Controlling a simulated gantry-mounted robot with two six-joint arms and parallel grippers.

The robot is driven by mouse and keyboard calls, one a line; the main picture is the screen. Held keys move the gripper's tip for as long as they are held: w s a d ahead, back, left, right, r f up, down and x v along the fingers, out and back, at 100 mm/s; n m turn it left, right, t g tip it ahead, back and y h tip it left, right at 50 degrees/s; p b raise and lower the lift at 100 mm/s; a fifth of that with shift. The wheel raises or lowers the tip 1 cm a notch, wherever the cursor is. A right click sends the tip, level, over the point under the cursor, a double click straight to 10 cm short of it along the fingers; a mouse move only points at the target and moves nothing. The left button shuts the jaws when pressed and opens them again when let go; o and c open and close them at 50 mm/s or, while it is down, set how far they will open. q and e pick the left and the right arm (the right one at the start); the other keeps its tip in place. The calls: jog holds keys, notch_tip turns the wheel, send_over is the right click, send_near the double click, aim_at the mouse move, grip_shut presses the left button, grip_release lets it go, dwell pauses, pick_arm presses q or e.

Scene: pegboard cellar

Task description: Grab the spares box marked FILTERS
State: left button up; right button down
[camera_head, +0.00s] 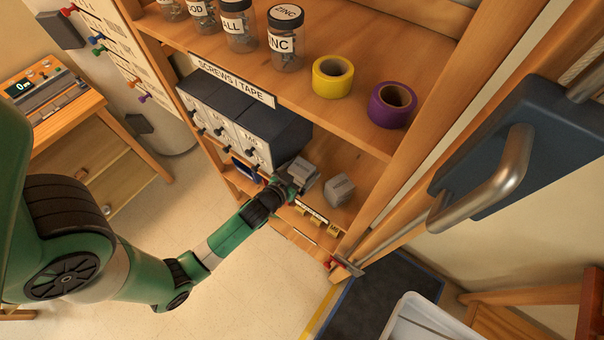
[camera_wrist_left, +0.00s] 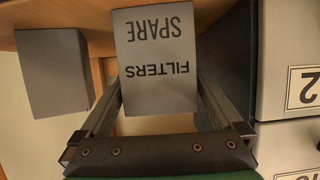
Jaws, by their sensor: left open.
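The grey spares box marked FILTERS (camera_head: 303,171) stands on the lower shelf of the wooden rack. In the left wrist view the box (camera_wrist_left: 158,50) shows its label "FILTERS SPARE" upside down. My left gripper (camera_head: 291,183) is at the front of this box. In the left wrist view its open fingers (camera_wrist_left: 158,88) lie one on each side of the box's near part. I cannot tell whether either finger touches it. My right gripper is not in view.
A second grey box (camera_head: 339,189) stands to the right on the same shelf and also shows in the wrist view (camera_wrist_left: 54,72). Dark drawer units (camera_head: 240,120) stand close on the left. Yellow tape (camera_head: 332,77), purple tape (camera_head: 392,104) and jars are on the shelf above.

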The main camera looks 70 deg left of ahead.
pick_arm(q)
jog(key=c, duration=1.1)
jog(key=shift+c, duration=0.8)
jog(key=shift+r, duration=0.15)
